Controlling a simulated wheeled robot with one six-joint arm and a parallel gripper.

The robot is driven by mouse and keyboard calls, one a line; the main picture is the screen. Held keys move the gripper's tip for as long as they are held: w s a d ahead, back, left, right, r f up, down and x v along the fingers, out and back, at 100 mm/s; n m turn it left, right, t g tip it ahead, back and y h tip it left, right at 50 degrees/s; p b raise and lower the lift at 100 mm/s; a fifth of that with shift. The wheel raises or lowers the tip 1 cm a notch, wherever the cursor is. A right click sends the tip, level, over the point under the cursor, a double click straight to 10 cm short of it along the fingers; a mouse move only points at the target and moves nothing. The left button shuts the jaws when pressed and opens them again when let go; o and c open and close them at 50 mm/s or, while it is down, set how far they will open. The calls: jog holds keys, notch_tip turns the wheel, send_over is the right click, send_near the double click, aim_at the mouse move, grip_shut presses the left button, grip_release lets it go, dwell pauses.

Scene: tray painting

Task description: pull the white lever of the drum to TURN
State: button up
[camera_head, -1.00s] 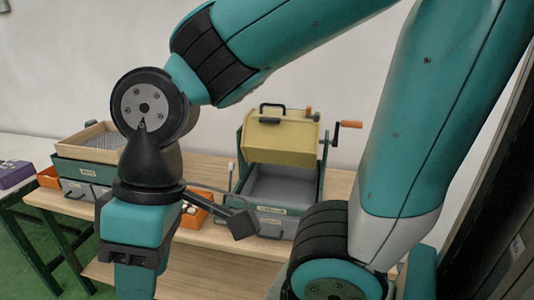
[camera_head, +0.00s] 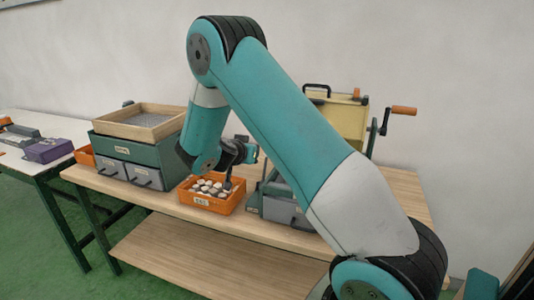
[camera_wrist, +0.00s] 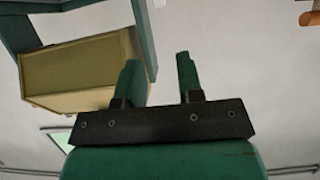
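The drum (camera_head: 340,116) is a pale yellow box in a green frame at the right of the bench, partly behind my arm. In the wrist view the drum (camera_wrist: 80,70) is at the upper left, beyond the fingers. I cannot make out the white lever or a TURN mark in either current view; my arm covers that side of the drum. My gripper (camera_head: 252,153) is at the drum's left side, above the orange bin. In the wrist view my gripper (camera_wrist: 158,62) has its two green fingers apart with nothing between them.
An orange bin (camera_head: 199,200) of pale round pieces stands left of the drum. A green drawer box (camera_head: 115,150) bears a wooden tray (camera_head: 115,126). The crank with an orange handle (camera_head: 403,110) sticks out right of the drum. A lower shelf (camera_head: 180,262) lies below.

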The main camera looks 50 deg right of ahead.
jog(key=p, duration=0.5)
send_over(265, 167)
jog(key=w+d, duration=0.1)
jog(key=d, duration=0.2)
jog(key=f, duration=0.6)
jog(key=shift+w+a+f, duration=0.15)
jog(key=shift+a+f, duration=0.05)
jog(key=shift+f, duration=0.1)
jog(key=shift+c, duration=0.5)
grip_shut()
